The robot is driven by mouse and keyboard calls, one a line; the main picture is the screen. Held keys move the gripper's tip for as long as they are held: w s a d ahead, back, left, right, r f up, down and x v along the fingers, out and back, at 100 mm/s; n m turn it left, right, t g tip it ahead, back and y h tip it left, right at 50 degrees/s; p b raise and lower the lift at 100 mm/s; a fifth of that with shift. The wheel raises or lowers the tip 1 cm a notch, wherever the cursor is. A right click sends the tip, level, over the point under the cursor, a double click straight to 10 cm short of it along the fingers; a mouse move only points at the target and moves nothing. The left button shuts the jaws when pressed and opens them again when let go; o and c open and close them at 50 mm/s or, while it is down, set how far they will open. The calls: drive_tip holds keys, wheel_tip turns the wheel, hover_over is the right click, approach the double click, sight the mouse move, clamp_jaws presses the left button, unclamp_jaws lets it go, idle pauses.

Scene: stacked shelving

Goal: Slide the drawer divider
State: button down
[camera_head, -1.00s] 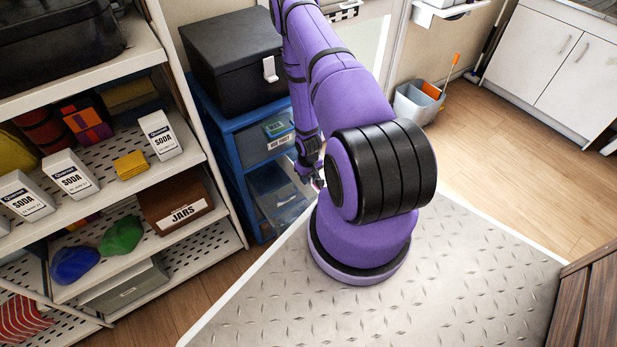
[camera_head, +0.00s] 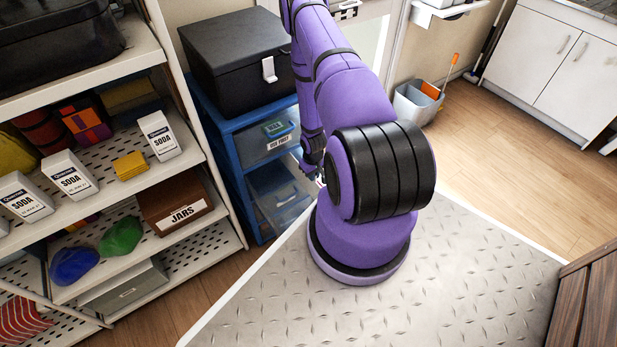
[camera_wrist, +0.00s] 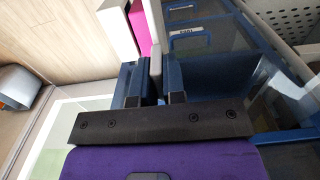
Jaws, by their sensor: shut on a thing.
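The lower drawer (camera_head: 280,200) of the blue cabinet is pulled open, with a clear front. My gripper (camera_head: 318,176) is low at its right side, mostly hidden behind my arm. In the wrist view, my gripper's dark blue fingers (camera_wrist: 152,84) are closed on the two sides of a thin light grey panel, which looks like the drawer divider (camera_wrist: 155,68). A pink piece (camera_wrist: 140,22) and a white edge (camera_wrist: 116,25) lie just left of it. The divider cannot be made out in the head view.
The upper drawer (camera_head: 268,140) is shut, with a label and a blue handle. A black box (camera_head: 232,55) stands on the cabinet. Shelving (camera_head: 215,170) with soda cartons and a jars box is close on the left. Open floor (camera_head: 490,150) lies to the right.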

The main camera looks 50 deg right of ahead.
drive_tip(key=shift+s+d, duration=0.2)
drive_tip(key=shift+d, duration=0.3)
drive_tip(key=shift+s+d, duration=0.15)
drive_tip(key=shift+d, duration=0.35)
drive_tip(key=c, duration=1.2)
unclamp_jaws()
wheel_tip(320, 180, up, 11)
